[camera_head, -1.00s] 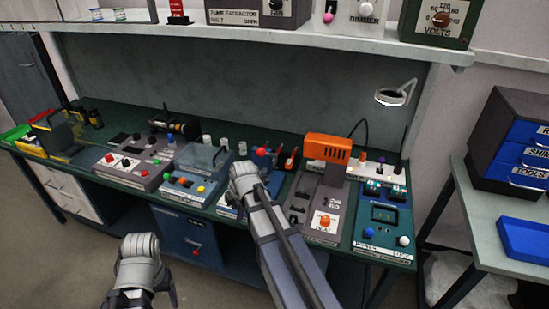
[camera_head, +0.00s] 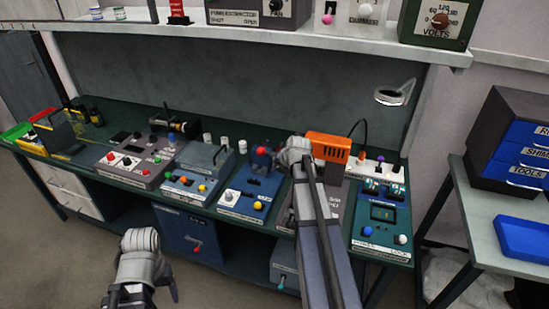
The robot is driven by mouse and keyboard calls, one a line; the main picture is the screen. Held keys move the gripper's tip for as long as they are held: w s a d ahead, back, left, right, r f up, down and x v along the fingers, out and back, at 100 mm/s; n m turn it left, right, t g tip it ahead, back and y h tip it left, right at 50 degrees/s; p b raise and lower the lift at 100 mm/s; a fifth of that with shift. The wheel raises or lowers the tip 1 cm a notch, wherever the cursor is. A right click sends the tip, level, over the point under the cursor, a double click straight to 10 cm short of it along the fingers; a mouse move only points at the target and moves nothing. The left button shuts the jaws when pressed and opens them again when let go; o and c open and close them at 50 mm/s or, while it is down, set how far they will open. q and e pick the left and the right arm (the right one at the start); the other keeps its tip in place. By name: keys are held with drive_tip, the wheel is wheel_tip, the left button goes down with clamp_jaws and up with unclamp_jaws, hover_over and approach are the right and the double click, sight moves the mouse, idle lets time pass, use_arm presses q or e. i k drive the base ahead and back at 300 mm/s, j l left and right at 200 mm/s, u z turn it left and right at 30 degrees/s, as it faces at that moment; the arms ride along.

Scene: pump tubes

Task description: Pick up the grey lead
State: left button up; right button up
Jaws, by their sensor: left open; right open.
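I cannot make out a grey lead for certain. A small white unit (camera_head: 397,178) at the back right of the bench carries several small plugs or knobs with dark, purple and other tops. A thin dark cable (camera_head: 364,128) arches up behind it. My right gripper (camera_head: 294,150) is over the bench, just left of the orange housing (camera_head: 327,147); its fingers are largely hidden by its own wrist. My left gripper (camera_head: 141,241) is low in front of the bench, away from the panels, with nothing visible in it. Both are open.
A blue panel (camera_head: 268,186) with red and yellow knobs is left of my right arm. A green panel (camera_head: 384,242) with blue and white knobs is at right. A shelf (camera_head: 250,37) overhangs the bench. A blue tray (camera_head: 524,238) is far right.

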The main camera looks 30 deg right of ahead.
sight(279, 148)
drive_tip(key=i+l, duration=0.85)
